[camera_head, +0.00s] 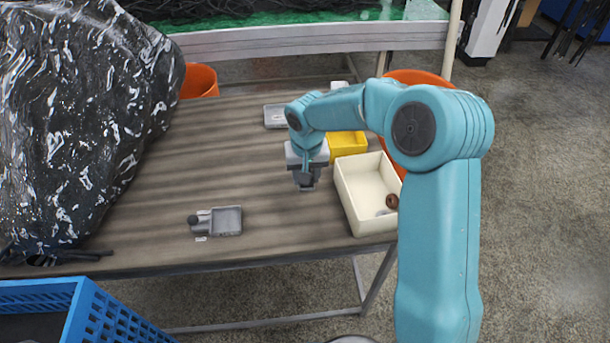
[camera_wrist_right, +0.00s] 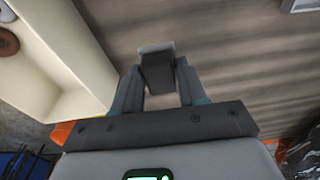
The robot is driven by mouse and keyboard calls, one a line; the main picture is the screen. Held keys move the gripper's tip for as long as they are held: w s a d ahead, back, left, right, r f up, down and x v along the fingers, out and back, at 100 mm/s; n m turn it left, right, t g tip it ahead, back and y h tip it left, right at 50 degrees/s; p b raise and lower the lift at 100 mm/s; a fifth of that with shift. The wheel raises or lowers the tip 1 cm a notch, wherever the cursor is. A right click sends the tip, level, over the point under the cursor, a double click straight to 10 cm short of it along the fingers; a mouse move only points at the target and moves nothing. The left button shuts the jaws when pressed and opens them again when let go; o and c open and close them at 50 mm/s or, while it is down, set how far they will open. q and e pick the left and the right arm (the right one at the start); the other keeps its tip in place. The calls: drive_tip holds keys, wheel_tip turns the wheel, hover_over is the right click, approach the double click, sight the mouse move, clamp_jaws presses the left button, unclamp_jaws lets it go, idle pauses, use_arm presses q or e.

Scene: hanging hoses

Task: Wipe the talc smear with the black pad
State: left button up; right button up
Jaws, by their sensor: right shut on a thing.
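My right gripper (camera_head: 306,180) reaches down over the middle of the table, left of the cream bin. It is shut on a small dark block with a pale end, which looks like the black pad (camera_wrist_right: 157,72); the block sits between the two fingers in the wrist view. In the head view, the block (camera_head: 306,182) is a small dark shape below the wrist, low over or on the table; I cannot tell if it touches. I cannot clearly make out a talc smear on the brown striped table (camera_head: 150,210). My left gripper is not in view.
A cream bin (camera_head: 353,205) holds a brown round thing (camera_head: 392,201). A yellow bin (camera_head: 347,146) stands behind it. Black plastic sheeting (camera_head: 75,110) covers the left side. The table's left middle is clear.

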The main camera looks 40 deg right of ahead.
drive_tip(key=shift+r, duration=0.7)
drive_tip(key=shift+w+r+p, duration=0.15)
drive_tip(key=shift+r+p, duration=0.45)
drive_tip(key=shift+p, duration=0.15)
drive_tip(key=shift+r, duration=0.25)
drive_tip(key=shift+f, duration=0.1)
